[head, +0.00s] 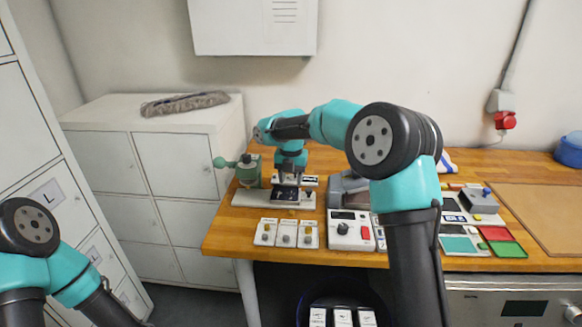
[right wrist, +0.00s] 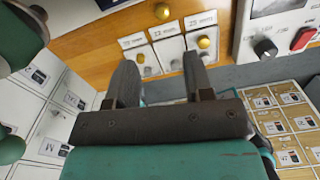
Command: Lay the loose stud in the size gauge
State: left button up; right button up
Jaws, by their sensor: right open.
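A small gold stud (head: 292,212) lies loose on the wooden bench, just in front of the green hand press. It also shows at the top of the right wrist view (right wrist: 162,12). My right gripper (head: 288,186) is open and empty, over the press base behind the stud; in the right wrist view its two fingers (right wrist: 159,62) stand apart with nothing between them. Three labelled white plates (head: 286,224), each with a small round piece, lie at the bench's front edge. I cannot tell which item is the size gauge. My left gripper is out of view.
The green hand press (head: 248,170) stands left of my right gripper. A white console (head: 352,216) with a black knob and red button sits right of the plates. Coloured trays (head: 495,233) lie further right. My right arm hides part of the bench.

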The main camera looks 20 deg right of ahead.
notch_tip(320, 180, up, 4)
send_over(291, 212)
jog(key=shift+w, duration=0.2)
jog(key=shift+o, duration=0.6)
jog(key=shift+s, duration=0.4)
notch_tip(291, 212, down, 11)
jog(key=shift+f, duration=0.55)
